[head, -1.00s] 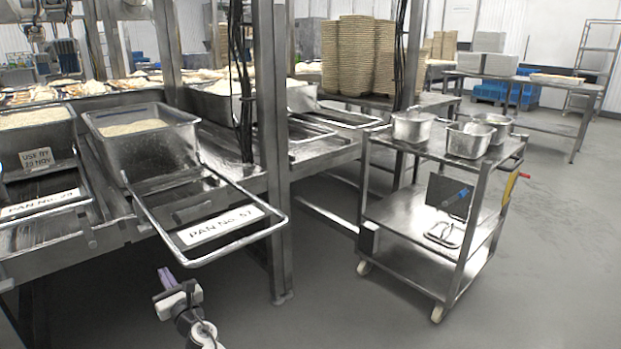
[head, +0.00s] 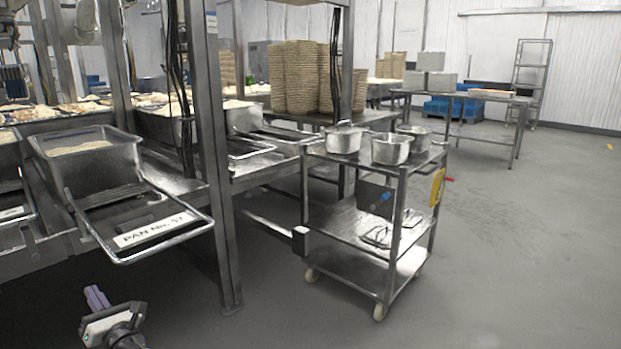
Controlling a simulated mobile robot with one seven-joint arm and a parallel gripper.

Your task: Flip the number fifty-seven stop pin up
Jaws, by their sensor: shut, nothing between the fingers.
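The label PAN No. 57 (head: 155,230) is on a sliding frame (head: 178,235) that sticks out from the steel rack at left. A steel pan of rice (head: 92,172) sits behind the label, at the inner end of this frame. I cannot clearly make out the number fifty-seven stop pin at this size. My gripper (head: 97,297), with purple fingers, is at the bottom left, in front of the frame and lower in the picture. It is shut and empty, and appears apart from the rack.
A steel trolley (head: 352,218) with several pots stands right of the rack. A rack post (head: 213,170) rises between them. Stacked baskets (head: 305,78) stand on a table behind. The grey floor (head: 500,260) at right is clear.

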